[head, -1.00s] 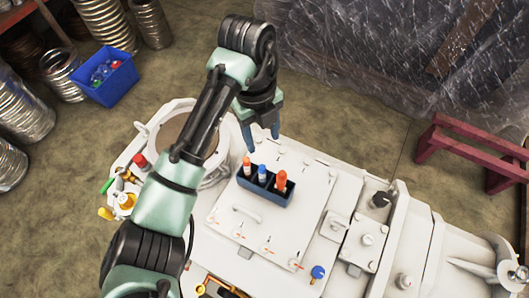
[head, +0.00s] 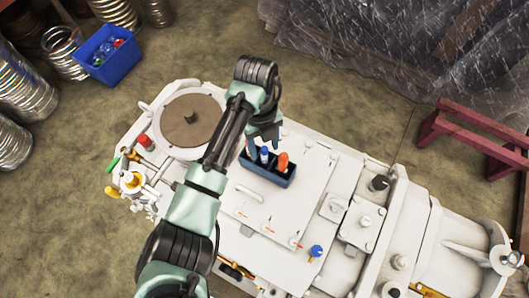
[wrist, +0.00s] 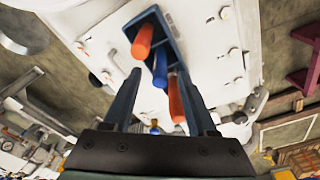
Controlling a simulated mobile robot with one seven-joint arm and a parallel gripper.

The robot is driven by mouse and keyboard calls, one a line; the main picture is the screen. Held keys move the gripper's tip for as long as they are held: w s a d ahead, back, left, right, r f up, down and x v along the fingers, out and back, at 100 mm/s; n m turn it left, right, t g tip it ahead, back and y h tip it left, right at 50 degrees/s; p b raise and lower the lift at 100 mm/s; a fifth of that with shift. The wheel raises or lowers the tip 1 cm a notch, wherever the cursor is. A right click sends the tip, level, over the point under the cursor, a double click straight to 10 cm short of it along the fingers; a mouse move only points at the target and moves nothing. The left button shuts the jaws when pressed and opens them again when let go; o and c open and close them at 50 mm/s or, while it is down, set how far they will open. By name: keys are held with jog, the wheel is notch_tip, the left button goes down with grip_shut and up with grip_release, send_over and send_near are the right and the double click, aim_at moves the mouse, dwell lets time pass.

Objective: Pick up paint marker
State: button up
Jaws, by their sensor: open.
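A dark blue holder (head: 272,176) stands on the white machine top with three upright items in a row. A slim item (head: 250,152) at the left is partly hidden by my gripper. A blue-topped item (head: 264,155) is in the middle and a thicker orange item (head: 283,162) is at the right. I cannot tell which is the paint marker. In the wrist view an orange item (wrist: 143,40), the blue one (wrist: 160,68) and another orange one (wrist: 175,98) show between the fingers' lines. My gripper (wrist: 160,76) is open and empty, close above the holder.
The white machine cover (head: 240,205) has small knobs and a handle around the holder. A round port (head: 190,120) lies to the left. A blue bin (head: 105,54) and a red trestle (head: 470,135) stand on the floor, well apart.

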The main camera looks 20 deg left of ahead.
jog(key=shift+s+f, duration=0.1)
jog(key=shift+f, duration=1)
grip_shut()
jog(key=shift+r, duration=0.1)
